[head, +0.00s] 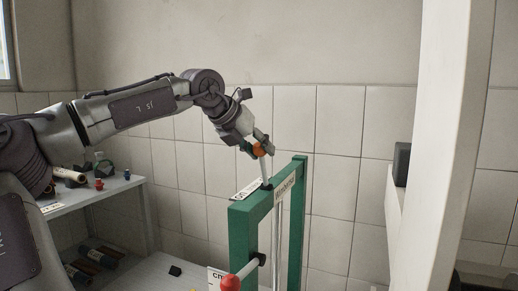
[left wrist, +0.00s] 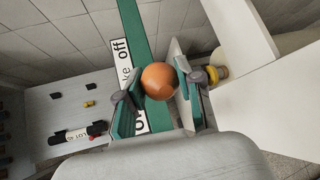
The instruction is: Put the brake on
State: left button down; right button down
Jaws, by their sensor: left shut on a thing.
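The brake lever is a pale rod (head: 264,168) with an orange ball knob (head: 259,150), on top of a green frame (head: 243,235). The rod leans slightly, its knob to the left. My left gripper (head: 256,146) is at the knob from above and shut on it. In the left wrist view the orange knob (left wrist: 159,81) sits between the fingers of my left gripper (left wrist: 160,98). A white label (left wrist: 124,57) beside it reads "off" at its upper end; its lower end is partly covered by a finger. My right gripper is not in view.
A shelf (head: 95,193) with bottles and rolls stands at the left. A white upright panel (head: 440,150) rises at the right. A tiled wall (head: 338,120) is behind.

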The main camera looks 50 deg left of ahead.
pick_arm(q)
jog(key=shift+d+f, duration=0.1)
jog(key=shift+f, duration=0.45)
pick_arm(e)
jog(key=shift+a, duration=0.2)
pick_arm(q)
jog(key=c, duration=0.9)
grip_release()
jog(key=shift+c, duration=0.2)
jog(key=shift+o, duration=1.1)
jog(key=shift+w+r, duration=0.1)
jog(key=shift+s+r, duration=0.2)
jog(key=shift+r, duration=0.15)
jog(key=a+v, duration=0.1)
jog(key=v, duration=1)
jog(key=shift+s+d+r, duration=0.15)
jog(key=shift+d+r, duration=0.05)
jog(key=shift+d, duration=0.15)
